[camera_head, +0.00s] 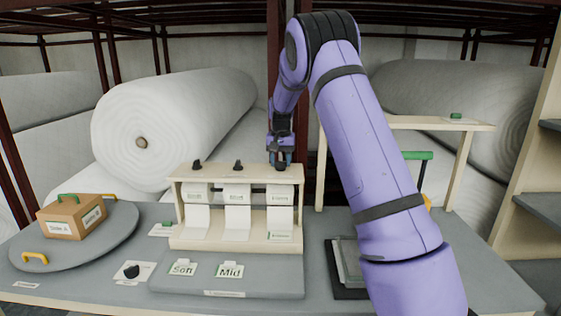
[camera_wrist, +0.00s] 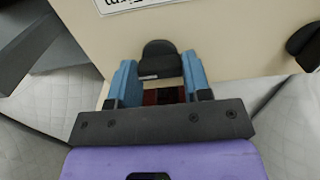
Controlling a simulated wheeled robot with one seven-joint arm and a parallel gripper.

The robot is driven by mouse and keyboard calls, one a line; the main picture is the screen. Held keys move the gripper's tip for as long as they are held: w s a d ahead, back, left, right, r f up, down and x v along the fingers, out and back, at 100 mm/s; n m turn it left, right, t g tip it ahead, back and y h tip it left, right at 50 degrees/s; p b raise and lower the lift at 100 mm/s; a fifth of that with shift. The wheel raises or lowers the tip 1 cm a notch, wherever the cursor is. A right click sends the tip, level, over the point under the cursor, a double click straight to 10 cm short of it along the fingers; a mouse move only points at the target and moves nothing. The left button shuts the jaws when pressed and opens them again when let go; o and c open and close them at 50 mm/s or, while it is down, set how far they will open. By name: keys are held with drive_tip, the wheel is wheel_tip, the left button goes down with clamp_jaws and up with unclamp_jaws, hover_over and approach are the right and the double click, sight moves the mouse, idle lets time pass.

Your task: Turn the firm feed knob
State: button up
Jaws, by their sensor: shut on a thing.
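The wooden dispenser (camera_head: 236,172) stands mid-table with a row of black knobs along its top and three white strips hanging in front. The firm feed knob (camera_wrist: 160,58) is dark and rounded; in the wrist view it sits between my blue fingers, beside an upside-down label (camera_wrist: 122,4) that appears to read "Firm". My gripper (camera_head: 281,162) is shut on this knob at the dispenser's right end and hides most of it in the head view. The other two knobs, left (camera_head: 196,164) and middle (camera_head: 238,165), stand free. Another knob (camera_wrist: 304,44) shows at the wrist view's right edge.
Soft (camera_head: 182,269) and Mid (camera_head: 230,271) cards lie on the grey mat in front. A cardboard box (camera_head: 74,216) sits on a round grey board (camera_head: 110,235) at left. A wooden frame (camera_head: 455,165) stands at right, partly behind my arm. Big white rolls (camera_head: 165,115) fill the back.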

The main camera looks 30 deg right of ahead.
idle(0.3)
drive_tip(key=o, duration=0.9)
drive_tip(key=shift+r, duration=0.15)
wheel_tip(320, 180, up, 11)
drive_tip(key=shift+f, duration=0.2)
